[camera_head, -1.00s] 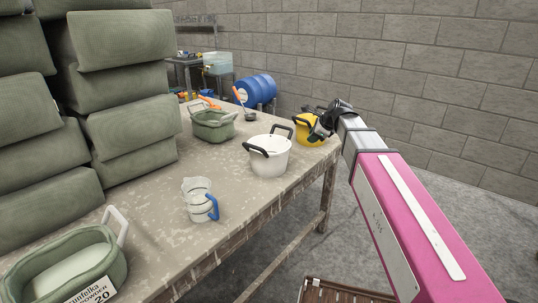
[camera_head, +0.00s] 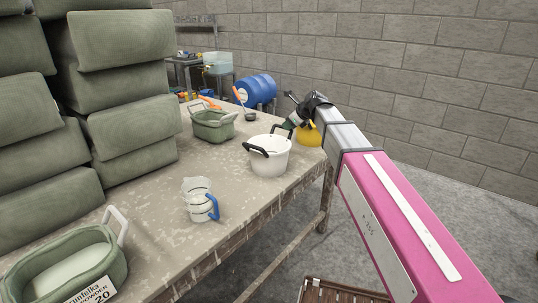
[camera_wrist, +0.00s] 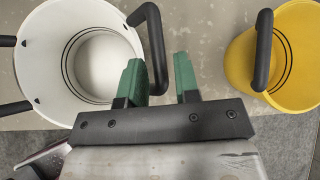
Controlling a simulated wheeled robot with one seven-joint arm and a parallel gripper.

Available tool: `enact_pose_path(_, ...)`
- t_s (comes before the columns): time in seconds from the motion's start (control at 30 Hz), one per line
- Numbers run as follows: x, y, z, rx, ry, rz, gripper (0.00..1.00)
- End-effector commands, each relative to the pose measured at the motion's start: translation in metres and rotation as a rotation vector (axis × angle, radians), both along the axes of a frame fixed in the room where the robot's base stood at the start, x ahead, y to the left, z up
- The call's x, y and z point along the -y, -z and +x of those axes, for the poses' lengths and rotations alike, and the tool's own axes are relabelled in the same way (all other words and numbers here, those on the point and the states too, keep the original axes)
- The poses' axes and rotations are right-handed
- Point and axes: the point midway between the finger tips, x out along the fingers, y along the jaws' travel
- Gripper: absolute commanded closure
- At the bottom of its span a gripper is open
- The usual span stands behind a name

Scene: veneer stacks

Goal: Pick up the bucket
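A white bucket (camera_head: 268,163) with two raised black handles stands upright on the worn table (camera_head: 165,235). A yellow bucket (camera_head: 309,136) stands just behind it to the right, partly hidden by my arm. My gripper (camera_head: 289,121) is by the white bucket's far-right handle. In the wrist view the white bucket (camera_wrist: 98,55) is at left and the yellow bucket (camera_wrist: 299,60) at right. My gripper's green fingers (camera_wrist: 159,76) are apart, and the end of the white bucket's black handle (camera_wrist: 154,45) shows between them. I cannot tell whether they touch it.
A green tub (camera_head: 213,125) and a jug with a blue handle (camera_head: 200,203) stand on the table. Another green tub (camera_head: 70,265) is at the near left. Green sacks (camera_head: 125,95) are piled at left. The table's middle is mostly clear.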

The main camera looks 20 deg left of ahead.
Motion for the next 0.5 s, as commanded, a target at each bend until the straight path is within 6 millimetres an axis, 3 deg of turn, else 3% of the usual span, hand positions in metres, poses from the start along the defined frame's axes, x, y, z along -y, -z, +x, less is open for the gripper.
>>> enact_pose_path(0.23, -0.024, 0.024, 0.011, -0.002, -0.001, -0.001, 0.71)
enact_pose_path(0.5, -0.028, 0.029, 0.012, 0.001, -0.001, 0.0, 0.71)
